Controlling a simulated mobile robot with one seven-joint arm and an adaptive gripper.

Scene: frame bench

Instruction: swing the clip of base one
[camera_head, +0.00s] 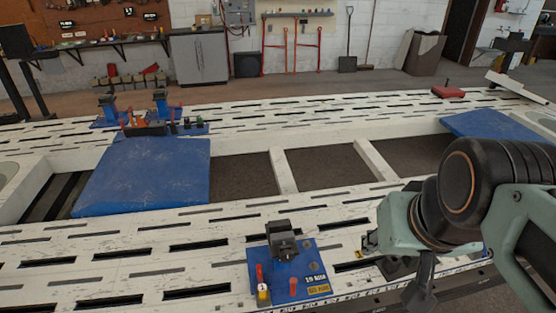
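A blue base plate (312,259) lies on the white slotted frame at the front centre; I take it for base one, though its small lettering is not readable. A dark clamp-like block (282,240), possibly the clip, stands upright at its back. A red lever (260,273) with a yellow tag and a short red peg (293,285) stand at its front. My gripper (422,292) hangs to the right of the plate, clear of it. Its fingers are seen edge-on and partly hidden behind my arm, so its opening cannot be told.
Blue pads (150,175) lie across the frame at left and right. More blue bases (165,130) with dark clamps and orange and green parts stand at the back left. A red box (450,91) lies at the back right. Open gaps show between the frame's crossbars (283,170).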

